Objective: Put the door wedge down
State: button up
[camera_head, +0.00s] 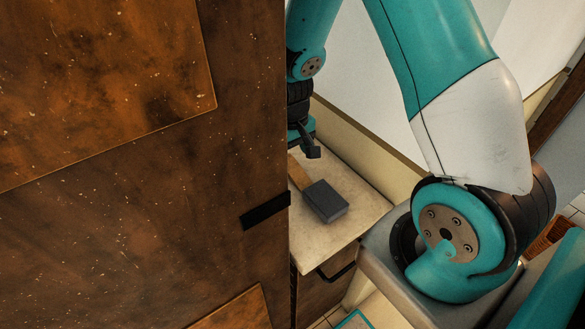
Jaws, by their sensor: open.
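A dark grey block (326,201), which appears to be the door wedge, lies on the pale counter (345,235). A tan, wood-coloured strip (299,175) lies against its far left end; I cannot tell whether it is part of the same thing. My gripper (309,147) is above and behind the block, apart from it. One dark finger shows, with nothing seen in it; the rest of the gripper is hidden behind the brown cabinet's edge. The gripper is open.
A tall brown cabinet (130,190) with a dark handle (265,211) fills the left and hides part of the counter. A low drawer front (325,290) is below the counter. A pale wall (365,110) stands behind. Bare counter shows right of the block.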

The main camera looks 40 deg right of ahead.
aim_at(292, 167)
notch_tip(292, 167, down, 5)
jog(key=shift+f+p, duration=0.1)
jog(key=shift+p, duration=0.55)
jog(key=shift+c, duration=0.4)
jog(key=c, duration=1)
